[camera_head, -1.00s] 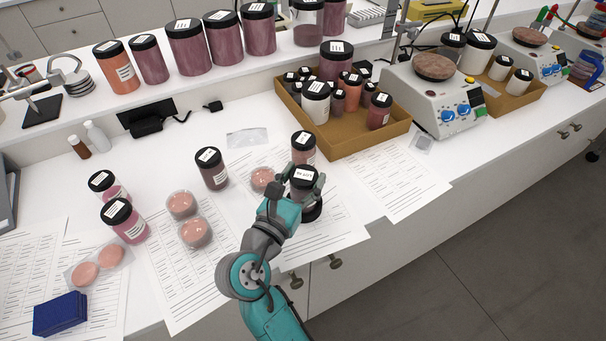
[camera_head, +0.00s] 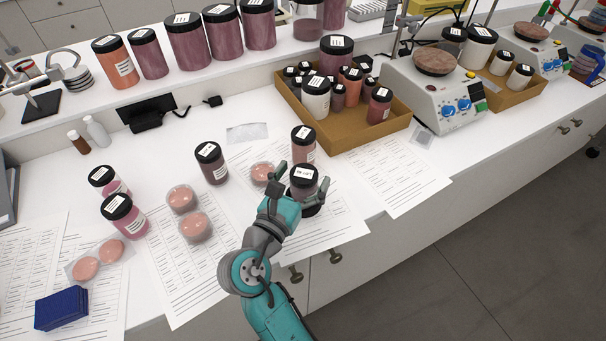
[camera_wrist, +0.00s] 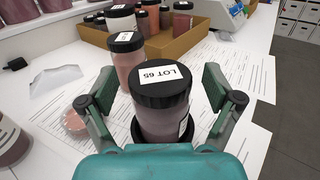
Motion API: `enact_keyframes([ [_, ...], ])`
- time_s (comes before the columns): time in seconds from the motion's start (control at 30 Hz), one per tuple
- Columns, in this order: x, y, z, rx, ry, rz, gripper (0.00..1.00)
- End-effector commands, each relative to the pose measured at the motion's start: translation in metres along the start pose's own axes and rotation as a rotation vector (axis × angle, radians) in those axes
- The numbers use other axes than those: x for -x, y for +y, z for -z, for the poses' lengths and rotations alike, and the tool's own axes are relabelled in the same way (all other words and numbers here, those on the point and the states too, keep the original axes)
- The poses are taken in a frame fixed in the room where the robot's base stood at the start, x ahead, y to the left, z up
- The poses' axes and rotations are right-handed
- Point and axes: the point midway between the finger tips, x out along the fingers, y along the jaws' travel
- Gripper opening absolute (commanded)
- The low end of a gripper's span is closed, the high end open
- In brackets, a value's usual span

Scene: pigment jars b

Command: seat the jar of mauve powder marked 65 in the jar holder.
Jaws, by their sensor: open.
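The jar of mauve powder marked 65 (camera_wrist: 168,120) has a black lid with a "LOT 65" label and looks upright. It also shows in the head view (camera_head: 304,186). The black jar holder (camera_head: 313,210) is at the jar's foot. In the wrist view its dark rim (camera_wrist: 206,124) shows around the jar's lower part, though the base itself is hidden. My gripper (camera_wrist: 160,86) is open, with one finger on each side of the jar and a visible gap on both sides. In the head view my gripper (camera_head: 306,174) is around the jar.
Another black-lidded jar (camera_head: 303,146) stands just behind, and a darker one (camera_head: 211,163) to the left. Round pink compacts (camera_head: 194,227) lie on the printed sheets. A brown tray (camera_head: 350,138) of jars is behind. The bench's front edge is close by.

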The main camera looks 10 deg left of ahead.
Motion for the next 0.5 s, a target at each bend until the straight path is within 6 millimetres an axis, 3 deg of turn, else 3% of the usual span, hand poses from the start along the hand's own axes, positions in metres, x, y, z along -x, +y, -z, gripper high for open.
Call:
enact_keyframes([
  [0.17, 0.013, 0.001, 0.0, 0.0, -0.001, -0.003, 0.9],
  [0.5, 0.078, 0.001, 0.0, 0.0, 0.0, -0.005, 0.9],
])
